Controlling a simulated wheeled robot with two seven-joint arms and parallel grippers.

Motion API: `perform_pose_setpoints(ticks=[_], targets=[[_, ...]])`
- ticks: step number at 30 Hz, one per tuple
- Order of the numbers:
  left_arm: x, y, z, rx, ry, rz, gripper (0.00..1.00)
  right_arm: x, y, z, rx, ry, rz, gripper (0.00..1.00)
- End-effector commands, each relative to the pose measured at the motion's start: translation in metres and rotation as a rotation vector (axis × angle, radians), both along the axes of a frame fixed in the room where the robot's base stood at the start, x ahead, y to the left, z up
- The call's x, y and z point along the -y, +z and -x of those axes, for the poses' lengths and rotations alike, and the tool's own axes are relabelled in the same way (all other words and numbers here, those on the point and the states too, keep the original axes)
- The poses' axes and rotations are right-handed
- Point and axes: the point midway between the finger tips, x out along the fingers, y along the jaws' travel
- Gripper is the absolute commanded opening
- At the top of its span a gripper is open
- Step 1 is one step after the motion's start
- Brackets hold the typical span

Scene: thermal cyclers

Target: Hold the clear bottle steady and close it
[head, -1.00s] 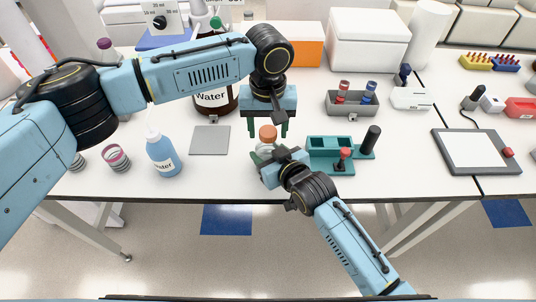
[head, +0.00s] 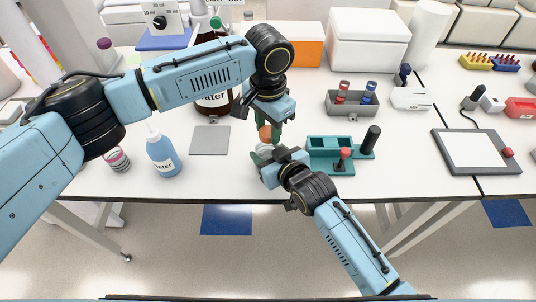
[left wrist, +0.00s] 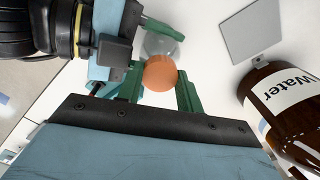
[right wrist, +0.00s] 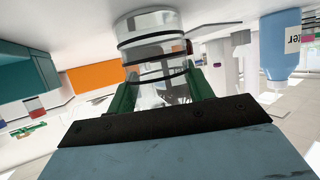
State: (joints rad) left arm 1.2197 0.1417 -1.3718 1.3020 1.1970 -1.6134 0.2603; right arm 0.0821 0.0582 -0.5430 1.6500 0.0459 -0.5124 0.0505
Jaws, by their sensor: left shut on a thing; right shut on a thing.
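The clear bottle (head: 263,151) stands near the table's front edge, mostly hidden behind my grippers in the head view. My right gripper (head: 267,160) is shut around its side; the right wrist view shows the glass (right wrist: 152,60) with dark rings between the green fingers (right wrist: 160,90). The orange cap (head: 265,132) is at the bottle's top. My left gripper (head: 270,136) comes from above and is shut on the cap, which also shows between its fingers in the left wrist view (left wrist: 160,73). I cannot tell how tightly the cap sits on the bottle.
A teal holder (head: 330,150) stands close to the right of the bottle. A blue water bottle (head: 163,155) and a grey plate (head: 210,140) are to the left. A brown water bottle (head: 212,101) stands behind my left arm. A grey bin (head: 352,107) is at the back right.

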Motion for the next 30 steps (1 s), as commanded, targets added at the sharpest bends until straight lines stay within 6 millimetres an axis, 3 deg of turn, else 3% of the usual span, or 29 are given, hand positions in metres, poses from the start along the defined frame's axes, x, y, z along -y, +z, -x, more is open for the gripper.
perform_pose_setpoints(ticks=[12,17,18,21,24,30], targets=[[-0.0001,-0.0005,-0.0002,0.000,-0.749,0.000,0.09,0.0002,-0.0005,0.0001,-0.001,0.000,0.001,0.00],[-0.0001,-0.0003,-0.0003,0.001,-0.771,-0.001,0.09,0.0003,-0.0005,0.0001,-0.001,0.000,0.001,0.00],[-0.0001,-0.0003,-0.0003,0.001,-0.771,-0.001,0.39,0.0002,-0.0004,0.0002,-0.001,0.000,0.001,0.00],[-0.0001,-0.0003,-0.0003,0.001,-0.770,-0.001,0.52,0.0002,-0.0004,0.0002,-0.001,0.000,0.001,0.00],[0.0000,-0.0003,-0.0001,0.000,-0.770,0.000,0.61,0.0002,-0.0005,0.0001,-0.001,0.000,0.001,0.00],[0.0005,-0.0001,0.0005,-0.002,-0.771,0.001,0.61,0.0006,-0.0005,-0.0002,-0.001,-0.001,0.001,0.00]])
